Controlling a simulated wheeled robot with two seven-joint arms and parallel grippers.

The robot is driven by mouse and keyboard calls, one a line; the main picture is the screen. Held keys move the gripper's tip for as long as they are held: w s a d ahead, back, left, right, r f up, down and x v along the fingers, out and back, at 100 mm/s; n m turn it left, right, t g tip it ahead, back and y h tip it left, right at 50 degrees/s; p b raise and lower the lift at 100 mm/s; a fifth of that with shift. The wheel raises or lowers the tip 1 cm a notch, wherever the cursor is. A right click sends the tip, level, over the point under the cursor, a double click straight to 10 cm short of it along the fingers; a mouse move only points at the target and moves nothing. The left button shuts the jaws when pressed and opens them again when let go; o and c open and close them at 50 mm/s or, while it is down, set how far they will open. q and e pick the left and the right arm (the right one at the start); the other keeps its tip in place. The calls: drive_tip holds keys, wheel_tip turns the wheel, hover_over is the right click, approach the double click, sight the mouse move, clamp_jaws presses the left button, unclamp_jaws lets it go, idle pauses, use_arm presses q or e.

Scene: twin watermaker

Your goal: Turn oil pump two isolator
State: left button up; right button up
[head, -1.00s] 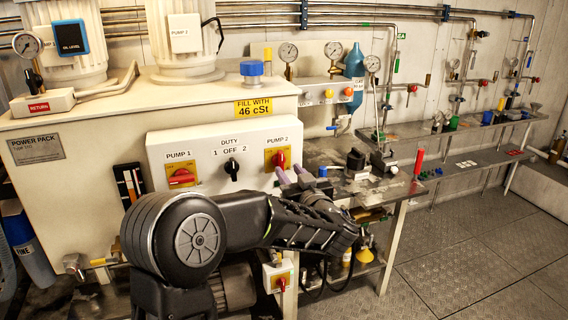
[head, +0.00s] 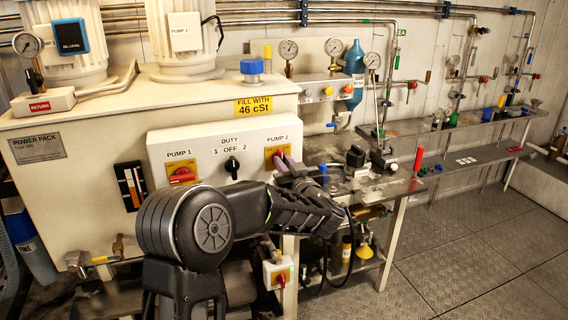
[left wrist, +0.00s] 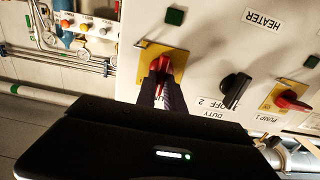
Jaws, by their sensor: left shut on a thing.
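The pump two isolator (left wrist: 162,66) is a red rotary handle on a yellow plate, on the front of the pale control box (head: 205,148). In the head view its yellow plate (head: 270,153) shows under the PUMP 2 label, with the handle mostly hidden behind my fingers. My left gripper (head: 282,160) reaches up to it from the lower right. In the left wrist view my left gripper (left wrist: 161,84) has one finger on each side of the red handle and is shut on it. My right gripper is not in view.
The pump one isolator (head: 182,175) and the black duty selector (head: 232,167) sit to the left on the same box. A smaller red switch (head: 280,279) is below. A metal bench (head: 350,185) with tools stands to the right. The floor at right is clear.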

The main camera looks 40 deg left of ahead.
use_arm(q)
clamp_jaws()
drive_tip(key=shift+s+a+f+n+b, duration=0.1)
drive_tip(key=shift+f+n+b, duration=0.05)
drive_tip(key=shift+n+b, duration=2.9)
drive_tip(key=shift+s+a+f+n+b, duration=0.1)
drive_tip(key=shift+s+f+n+b, duration=0.1)
drive_tip(key=shift+n+b, duration=2.85)
drive_tip(key=shift+s+a+f+n+b, duration=0.1)
drive_tip(key=shift+f+n+b, duration=0.05)
drive_tip(key=shift+n+b, duration=2.9)
drive_tip(key=o, duration=0.6)
unclamp_jaws()
drive_tip(key=shift+d, duration=0.15)
